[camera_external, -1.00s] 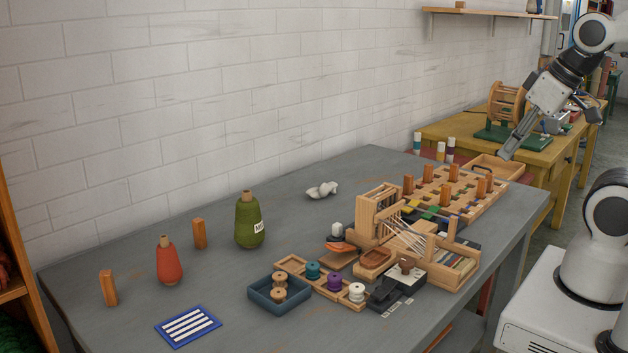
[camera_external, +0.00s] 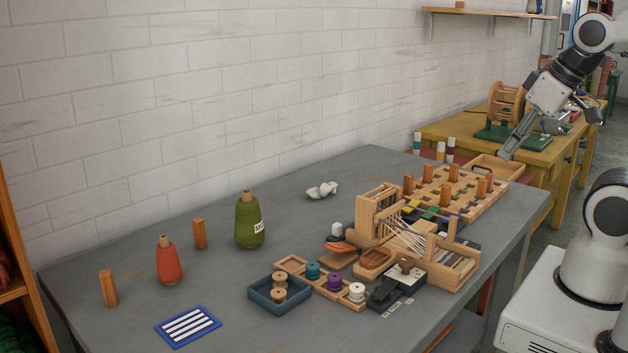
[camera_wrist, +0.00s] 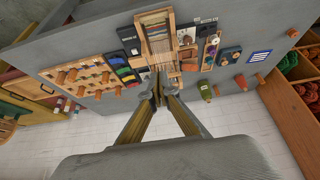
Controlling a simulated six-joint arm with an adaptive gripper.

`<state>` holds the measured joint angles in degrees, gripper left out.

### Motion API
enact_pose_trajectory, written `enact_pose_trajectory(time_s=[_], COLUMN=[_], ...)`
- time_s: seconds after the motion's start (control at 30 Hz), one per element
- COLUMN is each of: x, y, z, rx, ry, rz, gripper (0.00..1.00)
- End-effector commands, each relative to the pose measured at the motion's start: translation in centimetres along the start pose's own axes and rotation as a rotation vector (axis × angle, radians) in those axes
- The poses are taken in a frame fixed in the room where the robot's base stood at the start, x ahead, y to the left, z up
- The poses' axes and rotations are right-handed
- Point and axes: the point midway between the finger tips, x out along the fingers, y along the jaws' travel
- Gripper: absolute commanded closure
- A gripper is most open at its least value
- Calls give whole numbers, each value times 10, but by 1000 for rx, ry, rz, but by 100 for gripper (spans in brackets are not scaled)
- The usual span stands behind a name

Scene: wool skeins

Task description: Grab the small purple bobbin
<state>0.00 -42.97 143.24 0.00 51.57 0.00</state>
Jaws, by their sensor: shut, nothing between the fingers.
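The small purple bobbin (camera_external: 334,282) stands upright in a wooden rack (camera_external: 292,263) on the grey table, between a teal bobbin (camera_external: 312,270) and a white bobbin (camera_external: 357,292). My gripper (camera_external: 506,153) is at the far right end of the table, above the wooden tray, well away from the bobbin. It is shut and empty. In the wrist view its fingertips (camera_wrist: 158,102) point toward the table with the small loom beyond them.
A wooden loom (camera_external: 415,240) and a peg board (camera_external: 450,190) stand between my gripper and the bobbin rack. A blue tray (camera_external: 262,297) with wooden spools lies left of the rack. Green (camera_external: 250,222) and red (camera_external: 169,262) yarn cones stand farther left. The table's left middle is mostly clear.

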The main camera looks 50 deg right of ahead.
Motion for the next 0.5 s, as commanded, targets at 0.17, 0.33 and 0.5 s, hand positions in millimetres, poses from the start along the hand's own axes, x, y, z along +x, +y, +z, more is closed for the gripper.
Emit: enact_pose_trajectory(time_s=[0.17, 0.33, 0.5], x=[0, 0, 0], y=[0, 0, 0], z=[0, 0, 0], rx=[0, 0, 0], ry=[0, 0, 0], rz=[0, 0, 0], gripper=[100, 69, 58])
